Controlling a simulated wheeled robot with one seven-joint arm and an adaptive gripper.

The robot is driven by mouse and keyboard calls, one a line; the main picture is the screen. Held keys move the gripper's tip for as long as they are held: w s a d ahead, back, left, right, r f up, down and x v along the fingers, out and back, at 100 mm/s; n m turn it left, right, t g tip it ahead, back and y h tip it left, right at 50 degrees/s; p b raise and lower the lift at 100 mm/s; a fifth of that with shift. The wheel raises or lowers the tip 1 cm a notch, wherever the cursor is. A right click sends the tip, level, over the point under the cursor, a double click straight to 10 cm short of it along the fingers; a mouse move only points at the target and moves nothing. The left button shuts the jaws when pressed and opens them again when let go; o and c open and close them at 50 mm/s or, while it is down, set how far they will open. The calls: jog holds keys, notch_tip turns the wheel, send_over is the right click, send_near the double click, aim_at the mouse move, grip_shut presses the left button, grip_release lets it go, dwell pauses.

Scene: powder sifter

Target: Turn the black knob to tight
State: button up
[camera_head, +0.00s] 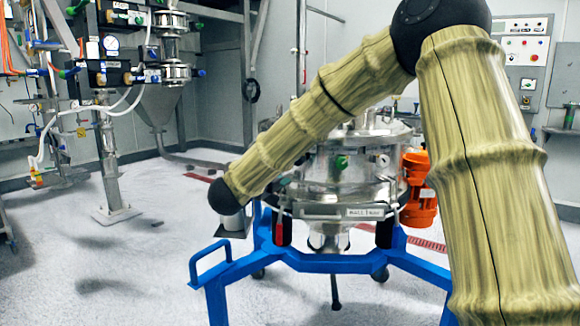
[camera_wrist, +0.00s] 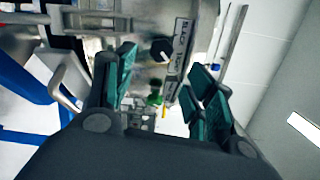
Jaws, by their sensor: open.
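A small black knob (camera_wrist: 162,50) shows in the wrist view on the metal sifter body, beside a labelled plate (camera_wrist: 181,45). My gripper (camera_wrist: 165,82) is open, with its teal-padded fingers apart and nothing between them that it holds. The knob appears in the gap between the fingers, farther off and not touched. In the head view the metal sifter (camera_head: 340,180) stands behind my arm, and the labelled plate (camera_head: 343,212) is on its front. I cannot clearly pick out the black knob there, and my gripper's fingers are not clearly visible.
A green knob (camera_wrist: 154,98) sits close by in the wrist view. The sifter rests on a blue frame (camera_head: 330,263), with an orange motor (camera_head: 418,188) at its right. Piping and a hopper (camera_head: 160,103) stand at the back left. The left floor is mostly clear.

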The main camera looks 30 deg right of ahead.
jog(key=shift+v, duration=1.75)
jog(key=shift+f, duration=0.1)
